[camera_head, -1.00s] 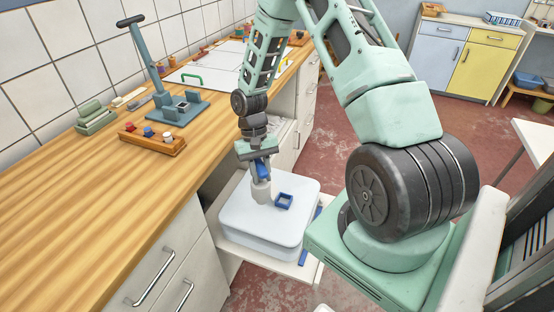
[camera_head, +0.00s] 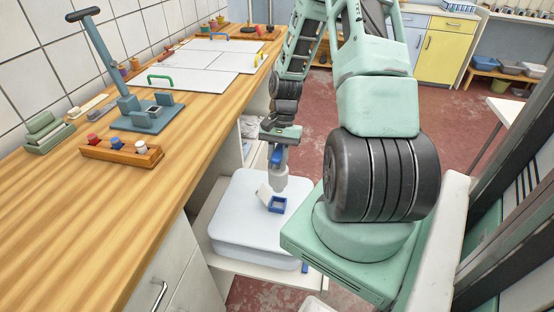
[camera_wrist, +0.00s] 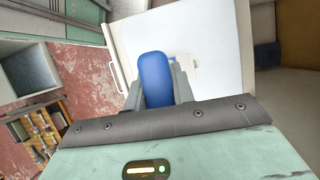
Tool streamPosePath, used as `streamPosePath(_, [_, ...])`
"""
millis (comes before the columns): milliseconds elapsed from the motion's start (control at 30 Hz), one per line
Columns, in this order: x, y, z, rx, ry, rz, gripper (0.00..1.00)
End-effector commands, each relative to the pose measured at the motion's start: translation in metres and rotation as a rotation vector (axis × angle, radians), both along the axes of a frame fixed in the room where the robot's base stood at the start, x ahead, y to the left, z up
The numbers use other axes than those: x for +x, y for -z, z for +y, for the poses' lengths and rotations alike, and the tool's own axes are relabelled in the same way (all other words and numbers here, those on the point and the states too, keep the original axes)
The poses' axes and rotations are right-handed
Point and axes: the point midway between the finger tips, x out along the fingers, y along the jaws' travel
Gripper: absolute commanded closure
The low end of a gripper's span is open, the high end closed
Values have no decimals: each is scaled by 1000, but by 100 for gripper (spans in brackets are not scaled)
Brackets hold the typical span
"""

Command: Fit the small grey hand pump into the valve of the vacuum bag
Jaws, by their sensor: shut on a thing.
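My gripper (camera_head: 278,146) is shut on the blue handle of the small grey hand pump (camera_head: 279,182), which hangs upright below it. In the wrist view the blue handle (camera_wrist: 154,78) stands between my fingers (camera_wrist: 157,92). The pale vacuum bag (camera_head: 238,222) lies as a thick rounded block on a pulled-out shelf. Its valve is a blue square frame (camera_head: 277,205) on top, with a white flap (camera_head: 263,193) tilted up beside it. The pump's lower end is just behind and above the valve; I cannot tell whether it touches the bag.
The wooden counter (camera_head: 100,220) runs along the left, with a rack of coloured knobs (camera_head: 120,152) and a blue-grey stand (camera_head: 147,115). The white shelf (camera_head: 308,276) sticks out from the cabinet. Red floor is open beyond my arm.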

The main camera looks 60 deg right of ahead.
Motion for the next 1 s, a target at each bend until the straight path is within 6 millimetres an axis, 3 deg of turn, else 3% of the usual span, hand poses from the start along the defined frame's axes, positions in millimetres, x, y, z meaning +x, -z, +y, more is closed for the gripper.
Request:
streamPosePath(100, [0,-2,1,1,0,1,100])
streamPosePath(633, [0,44,1,1,-1,1,100])
streamPosePath(1000, [0,50,1,1,-1,0,100])
